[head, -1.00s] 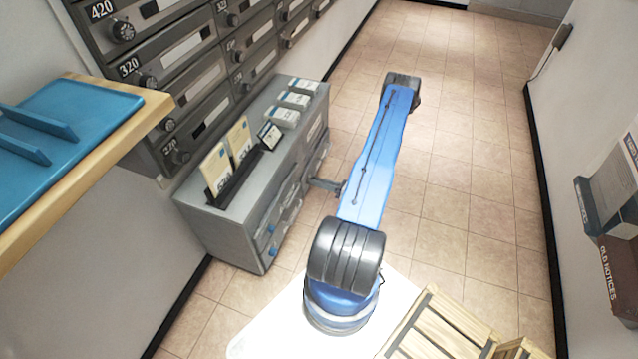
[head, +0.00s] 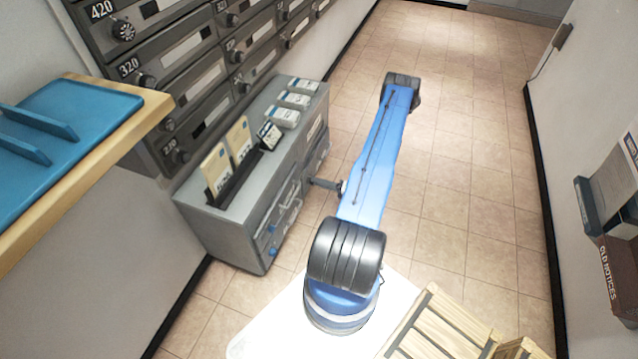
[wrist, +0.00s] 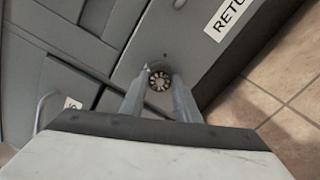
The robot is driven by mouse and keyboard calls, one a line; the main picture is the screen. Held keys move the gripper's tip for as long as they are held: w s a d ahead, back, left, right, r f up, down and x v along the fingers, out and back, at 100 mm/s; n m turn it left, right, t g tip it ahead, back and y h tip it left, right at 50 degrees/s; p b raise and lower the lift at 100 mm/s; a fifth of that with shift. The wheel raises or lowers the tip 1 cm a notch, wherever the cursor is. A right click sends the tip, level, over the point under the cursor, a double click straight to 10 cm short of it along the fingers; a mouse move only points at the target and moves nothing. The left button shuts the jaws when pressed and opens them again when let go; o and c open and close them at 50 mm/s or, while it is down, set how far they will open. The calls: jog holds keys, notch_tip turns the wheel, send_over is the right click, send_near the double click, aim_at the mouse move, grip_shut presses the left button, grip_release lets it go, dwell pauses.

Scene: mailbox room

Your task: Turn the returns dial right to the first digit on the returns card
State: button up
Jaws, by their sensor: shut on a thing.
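In the wrist view, the returns dial (wrist: 159,80) is a small dark round knob with a pale ribbed face on a grey panel. My gripper (wrist: 160,88) has its two grey fingers on either side of the dial, shut on it. The digits around the dial are too small to read. A white label beginning "RETU" (wrist: 232,14) is on the same panel, cut off by the picture's top edge. In the head view my blue arm hides part of the cabinet's end. Cards (head: 240,138) stand in a black holder on the cabinet, with writing too small to read.
The grey cabinet (head: 237,238) stands below a wall of mailboxes (head: 186,92) with numbered dials. A wooden shelf with a blue tray (head: 85,103) juts out at left. A wooden crate (head: 440,325) is at the bottom right. The tiled floor beyond is clear.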

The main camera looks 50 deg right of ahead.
dwell(0.4)
jog(key=o, duration=1)
jog(key=shift+o, duration=0.2)
jog(key=shift+s, duration=0.1)
jog(key=v, duration=1.7)
jog(key=shift+s+d, duration=0.1)
jog(key=shift+d, duration=0.05)
jog(key=shift+f, duration=0.1)
